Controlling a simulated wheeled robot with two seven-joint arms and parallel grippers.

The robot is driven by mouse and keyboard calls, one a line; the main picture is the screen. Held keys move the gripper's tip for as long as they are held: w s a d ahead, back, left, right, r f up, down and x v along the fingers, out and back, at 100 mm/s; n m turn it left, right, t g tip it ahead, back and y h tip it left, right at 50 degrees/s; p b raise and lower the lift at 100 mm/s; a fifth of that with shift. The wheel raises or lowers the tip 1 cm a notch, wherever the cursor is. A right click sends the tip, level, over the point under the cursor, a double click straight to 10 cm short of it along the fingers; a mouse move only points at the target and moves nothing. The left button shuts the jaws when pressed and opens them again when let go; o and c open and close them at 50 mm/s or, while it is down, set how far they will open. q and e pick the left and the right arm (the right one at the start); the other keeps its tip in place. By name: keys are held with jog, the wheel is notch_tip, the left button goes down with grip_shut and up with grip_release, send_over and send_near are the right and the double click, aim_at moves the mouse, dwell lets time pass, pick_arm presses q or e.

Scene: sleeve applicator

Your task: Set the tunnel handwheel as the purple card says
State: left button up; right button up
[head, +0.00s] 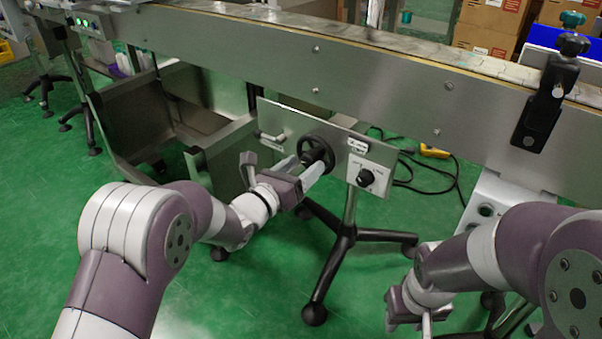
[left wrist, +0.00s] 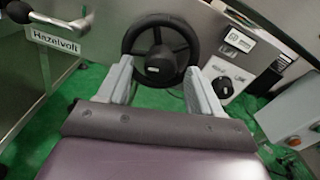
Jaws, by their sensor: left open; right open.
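The black handwheel (head: 318,147) is mounted on a grey metal panel (head: 287,120) below the conveyor. It also shows in the left wrist view (left wrist: 160,50), with its rim, hub and spokes. My left gripper (head: 308,172) is open in front of the handwheel. In the left wrist view its fingers (left wrist: 159,72) stand either side of the wheel's lower part; whether they touch the rim I cannot tell. My right gripper (head: 412,312) is open and empty, low at the right, away from the panel. I cannot make out a purple card in either view.
Right of the wheel are a small display plate (left wrist: 240,40) and a black knob on a white plate (head: 372,166). A lever handle (head: 270,137) is left of it. A label reading roughly "Hazelvoll" (left wrist: 56,38) shows. A black-legged stand (head: 340,240) is below.

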pick_arm(q)
jog(key=shift+c, duration=0.3)
jog(key=c, duration=1)
jog(key=shift+n, duration=0.4)
